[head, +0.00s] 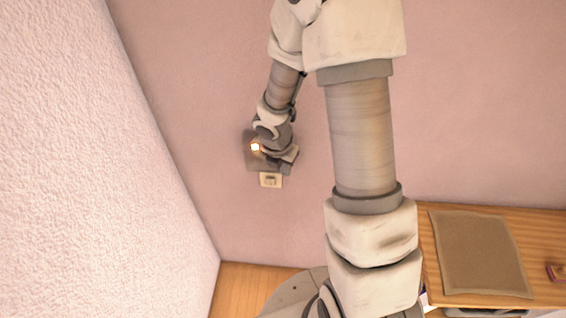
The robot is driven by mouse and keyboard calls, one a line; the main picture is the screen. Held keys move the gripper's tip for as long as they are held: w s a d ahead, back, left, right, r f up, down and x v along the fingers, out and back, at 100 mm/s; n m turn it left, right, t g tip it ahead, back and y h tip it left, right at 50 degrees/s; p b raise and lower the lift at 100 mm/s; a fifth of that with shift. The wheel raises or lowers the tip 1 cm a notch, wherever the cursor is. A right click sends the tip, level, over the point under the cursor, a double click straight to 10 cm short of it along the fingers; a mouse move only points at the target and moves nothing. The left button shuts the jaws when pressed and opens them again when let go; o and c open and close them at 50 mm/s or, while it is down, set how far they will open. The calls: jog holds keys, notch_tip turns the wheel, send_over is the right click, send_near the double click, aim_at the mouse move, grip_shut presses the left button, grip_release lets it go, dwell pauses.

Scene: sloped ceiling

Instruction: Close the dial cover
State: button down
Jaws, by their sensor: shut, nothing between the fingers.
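A grey-brown square box or panel (252,163) is on the pink wall, small in the view and left of centre. It may be the dial housing with its cover. My arm's end hides much of it, so I cannot make out a dial or tell how far the cover stands open. My gripper (284,160) is at the panel's right side, in front of the wall, shut and empty. Its fingertips are hard to make out, and I cannot tell if they touch the panel.
A small beige wall fitting (271,180) is just below the panel. A white textured wall (120,190) closes off the left. A wooden desk (545,235) with a brown mat (479,254) is at lower right. Wooden floor (240,290) shows below.

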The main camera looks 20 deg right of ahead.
jog(key=p+v, duration=0.3)
jog(key=v, duration=1.4)
jog(key=shift+r, duration=0.2)
jog(key=s+a+r+m+t+b, duration=0.1)
jog(key=s+r+m+t+b, duration=0.2)
jog(key=r+m, duration=0.6)
jog(key=s+f+m+y+b, duration=0.1)
jog(key=s+m+b, duration=0.3)
jog(key=s+m, duration=0.8)
jog(key=shift+d+f+m+t+y, duration=0.3)
jog(key=shift+m+y, duration=0.2)
jog(key=shift+m, duration=2.4)
jog(key=shift+s, duration=0.15)
